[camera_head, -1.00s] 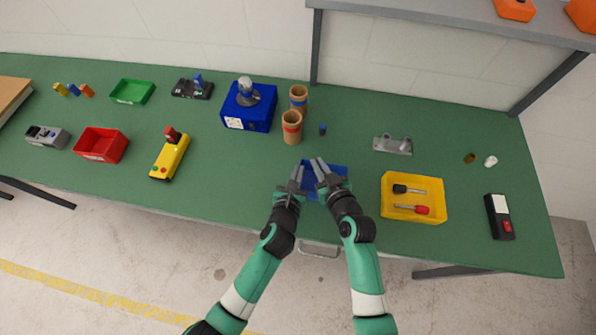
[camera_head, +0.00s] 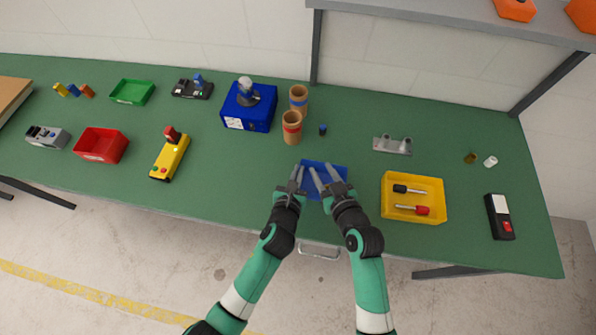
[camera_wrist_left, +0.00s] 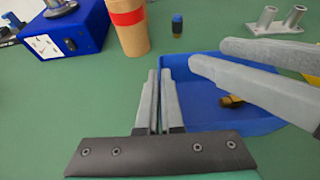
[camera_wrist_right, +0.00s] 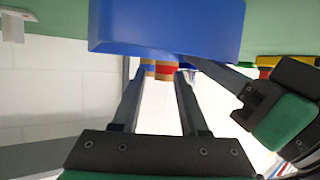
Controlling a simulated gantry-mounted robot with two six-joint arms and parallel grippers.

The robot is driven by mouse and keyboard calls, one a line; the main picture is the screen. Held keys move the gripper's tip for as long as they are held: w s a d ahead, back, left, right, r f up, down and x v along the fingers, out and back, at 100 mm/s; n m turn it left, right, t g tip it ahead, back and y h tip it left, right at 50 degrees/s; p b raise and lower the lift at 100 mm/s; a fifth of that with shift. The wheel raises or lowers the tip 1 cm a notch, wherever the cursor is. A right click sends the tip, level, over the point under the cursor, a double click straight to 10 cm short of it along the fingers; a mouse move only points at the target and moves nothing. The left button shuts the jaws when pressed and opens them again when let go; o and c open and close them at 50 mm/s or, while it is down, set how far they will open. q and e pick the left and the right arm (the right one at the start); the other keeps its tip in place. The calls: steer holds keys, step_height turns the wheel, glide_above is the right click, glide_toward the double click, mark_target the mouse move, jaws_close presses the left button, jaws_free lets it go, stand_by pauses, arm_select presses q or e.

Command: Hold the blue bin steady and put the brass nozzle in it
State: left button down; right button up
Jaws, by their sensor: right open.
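The blue bin (camera_head: 338,171) stands near the table's front edge; its inside shows in the left wrist view (camera_wrist_left: 203,92). My left gripper (camera_head: 298,170) is at the bin's left wall, its fingers close together with only a narrow gap, seemingly pinching the wall; the fingers hide the pinched part. A small brass-coloured piece (camera_wrist_left: 233,102), apparently the brass nozzle, lies on the bin floor, partly hidden by a right finger. My right gripper (camera_head: 321,170) is open and empty above the bin. In the right wrist view the bin (camera_wrist_right: 165,28) is just beyond its spread fingertips (camera_wrist_right: 160,75).
A yellow tray (camera_head: 435,218) with two tools stands to the right. Two cardboard tubes (camera_head: 291,127) and a small dark-blue piece (camera_head: 323,130) stand behind the bin. A metal holder (camera_head: 393,146) and small brown (camera_head: 470,158) and white (camera_head: 490,161) pieces are farther right.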

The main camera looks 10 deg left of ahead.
steer(key=v, duration=0.9)
arm_select(q)
steer(key=c, duration=1)
jaws_free()
steer(key=shift+s+r, duration=0.1)
steer(key=shift+s, duration=0.05)
steer(key=v, duration=1.1)
steer(key=shift+s, duration=0.35)
steer(key=shift+a+r, duration=0.15)
